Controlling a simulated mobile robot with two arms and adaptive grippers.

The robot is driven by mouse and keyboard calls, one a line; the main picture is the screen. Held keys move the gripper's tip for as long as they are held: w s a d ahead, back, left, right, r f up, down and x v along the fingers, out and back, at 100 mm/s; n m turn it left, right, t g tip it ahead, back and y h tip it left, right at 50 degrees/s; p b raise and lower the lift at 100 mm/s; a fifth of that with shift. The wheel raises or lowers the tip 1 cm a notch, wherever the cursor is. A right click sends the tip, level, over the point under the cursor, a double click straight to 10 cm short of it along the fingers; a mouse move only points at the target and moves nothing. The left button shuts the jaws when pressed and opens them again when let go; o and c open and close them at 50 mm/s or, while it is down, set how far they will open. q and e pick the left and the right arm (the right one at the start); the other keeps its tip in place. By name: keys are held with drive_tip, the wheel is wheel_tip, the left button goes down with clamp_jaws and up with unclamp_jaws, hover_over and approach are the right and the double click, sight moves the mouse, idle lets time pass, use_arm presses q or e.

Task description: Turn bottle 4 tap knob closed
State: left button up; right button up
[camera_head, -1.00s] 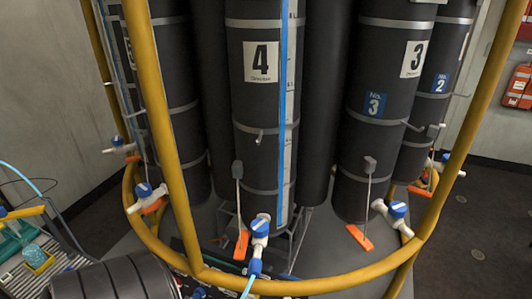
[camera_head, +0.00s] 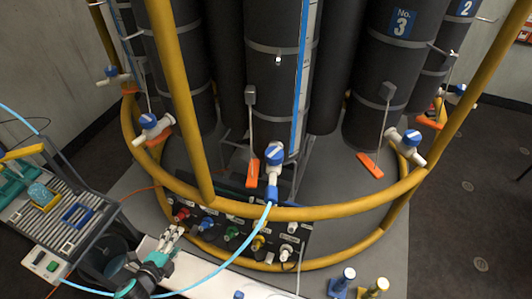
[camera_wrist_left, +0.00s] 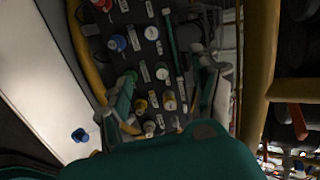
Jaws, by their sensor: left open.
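Bottle 4 (camera_head: 270,95) is the tall dark cylinder in the middle of the head view; its number label is out of the picture now. Its tap knob (camera_head: 274,153) is blue with a white bar, on a white tap low at the cylinder's front. A light blue hose (camera_head: 240,246) runs from under the tap down to the left. My left gripper (camera_head: 172,236) is open, below and left of the knob, apart from it, in front of the connector panel. In the left wrist view its green fingers (camera_wrist_left: 165,92) stand apart over the panel. The knob cannot be made out there. My right gripper is not in view.
A yellow tube ring (camera_head: 330,211) curves around the bottles, with uprights. The dark panel (camera_head: 205,212) carries several coloured connectors. Other taps sit left (camera_head: 151,124) and right (camera_head: 408,142). A cart (camera_head: 80,205) stands at left.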

use_arm(q)
drive_tip(key=w+d+r+m+t+h, duration=0.1)
drive_tip(key=w+d+r+m+h, duration=0.15)
drive_tip(key=r, duration=0.25)
drive_tip(key=w+d+r+m+t+h, duration=0.1)
drive_tip(key=r+m, duration=0.3)
drive_tip(key=r, duration=0.2)
drive_tip(key=s+d+r+m+h, duration=0.1)
drive_tip(key=d+r+m+h, duration=0.5)
drive_tip(key=r+m, duration=0.65)
drive_tip(key=m+g+h, duration=0.2)
drive_tip(key=m+g, duration=0.1)
drive_tip(key=m, duration=0.4)
approach(267, 158)
drive_tip(key=v, duration=0.5)
drive_tip(key=p+x, duration=0.6)
drive_tip(key=x, duration=1.1)
drive_tip(key=shift+w+d, duration=0.1)
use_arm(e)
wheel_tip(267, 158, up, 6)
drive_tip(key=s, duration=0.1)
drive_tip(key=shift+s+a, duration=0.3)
